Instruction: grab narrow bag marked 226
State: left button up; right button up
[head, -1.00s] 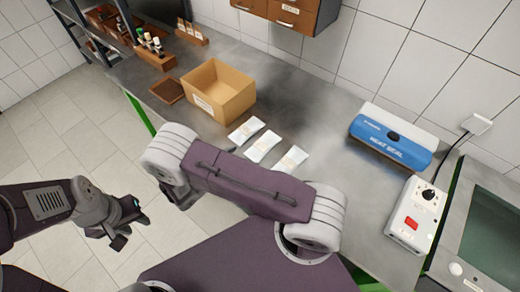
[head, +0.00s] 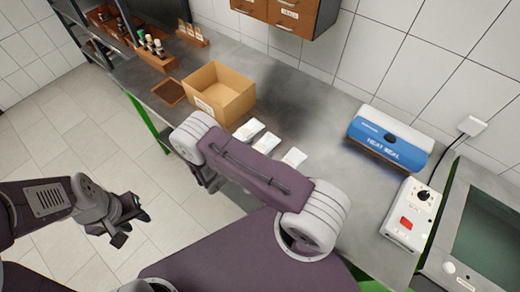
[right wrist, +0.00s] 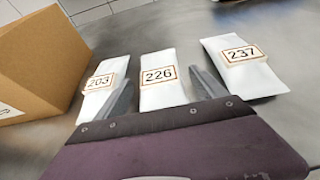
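The narrow white bag marked 226 (right wrist: 158,78) lies on the steel bench, in the middle of three bags, in the right wrist view. In the head view it is the middle bag (head: 267,143), partly hidden by my right arm. My right gripper (right wrist: 166,88) is open, its two fingers spread to either side of bag 226 in that view. I cannot tell the height above it. Bag 203 (right wrist: 101,84) lies to the left and bag 237 (right wrist: 240,60) to the right. My left gripper (head: 129,228) hangs over the floor, away from the bench, its fingers apart.
An open cardboard box (head: 222,95) stands left of the bags. A blue heat sealer (head: 390,139) and a white control box (head: 408,217) stand on the right. Wooden racks (head: 157,54) are at the back left. The bench between the bags and sealer is clear.

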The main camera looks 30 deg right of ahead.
aim_at(257, 145)
jog(key=c, duration=1.4)
jog(key=shift+o, duration=0.2)
jog(key=shift+r, duration=0.1)
jog(key=shift+r, duration=0.3)
notch_tip(257, 145, up, 3)
jog(key=shift+f+b, duration=0.15)
jog(key=shift+b, duration=0.15)
jog(key=s+d+r+b, duration=0.1)
jog(key=s+d+r, duration=0.5)
jog(key=d, duration=0.4)
jog(key=shift+s+r, duration=0.15)
jog(key=shift+r, duration=0.65)
